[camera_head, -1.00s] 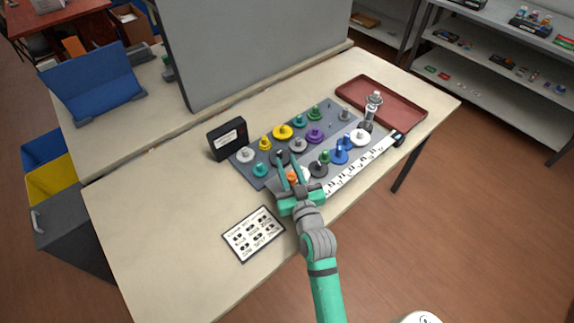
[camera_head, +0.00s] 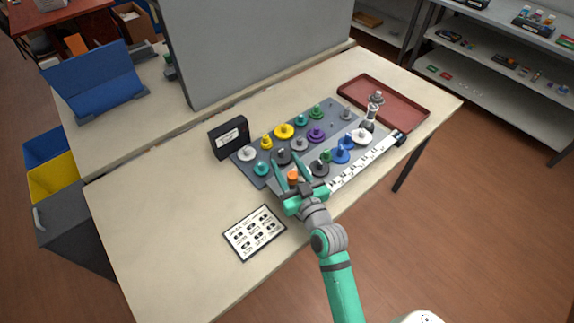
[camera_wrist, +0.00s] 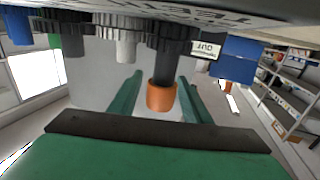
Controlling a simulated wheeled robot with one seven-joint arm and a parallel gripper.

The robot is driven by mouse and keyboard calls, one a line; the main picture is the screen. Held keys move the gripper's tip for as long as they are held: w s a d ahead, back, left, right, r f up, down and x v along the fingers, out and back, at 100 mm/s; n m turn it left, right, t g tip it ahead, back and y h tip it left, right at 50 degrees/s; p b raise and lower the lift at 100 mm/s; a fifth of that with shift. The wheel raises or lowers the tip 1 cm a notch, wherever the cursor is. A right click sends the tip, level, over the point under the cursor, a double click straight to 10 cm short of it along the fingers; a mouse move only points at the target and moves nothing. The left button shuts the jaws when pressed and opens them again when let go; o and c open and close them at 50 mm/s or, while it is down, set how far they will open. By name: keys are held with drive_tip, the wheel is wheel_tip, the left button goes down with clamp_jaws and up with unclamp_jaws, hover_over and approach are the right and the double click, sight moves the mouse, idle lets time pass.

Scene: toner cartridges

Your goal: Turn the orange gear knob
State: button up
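The orange gear knob (camera_head: 293,177) is at the front edge of the grey gear board (camera_head: 258,182), partly hidden by my gripper. In the wrist view the orange knob (camera_wrist: 161,98) is a short cylinder in line with a dark shaft; I cannot tell whether they are joined. My gripper (camera_head: 286,160) reaches over the board with its two green fingers spread, one on each side of the orange knob. In the wrist view the gripper (camera_wrist: 160,78) shows gaps between the knob and both fingers, so it is open and holds nothing.
Several other coloured gears crowd the board. A black box (camera_head: 229,138), a printed card (camera_head: 254,233) and a red tray (camera_head: 398,112) surround it. The table's front left is clear.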

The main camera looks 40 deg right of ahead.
sight(295, 179)
drive_tip(key=shift+v, duration=5.4)
drive_tip(key=shift+n+g+y, duration=0.6)
drive_tip(key=shift+n, duration=0.3)
drive_tip(key=s+a+f, duration=0.1)
drive_tip(key=s+a, duration=0.1)
drive_tip(key=s+a+f, duration=0.2)
drive_tip(key=a, duration=0.1)
drive_tip(key=s+a+f, duration=0.2)
drive_tip(key=shift+s+a+f, duration=0.25)
drive_tip(key=shift+a, duration=0.15)
drive_tip(key=s+a+y, duration=0.1)
drive_tip(key=s+a, duration=0.6)
drive_tip(key=a, duration=0.3)
drive_tip(key=s+a+g+y, duration=0.1)
drive_tip(key=s+a, duration=0.6)
drive_tip(key=a, duration=0.4)
drive_tip(key=shift+s+a+f+n+y, duration=0.2)
drive_tip(key=shift+a+f+n+y, duration=0.1)
drive_tip(key=shift+f, duration=0.05)
drive_tip(key=c, duration=0.3)
drive_tip(key=shift+w, duration=0.1)
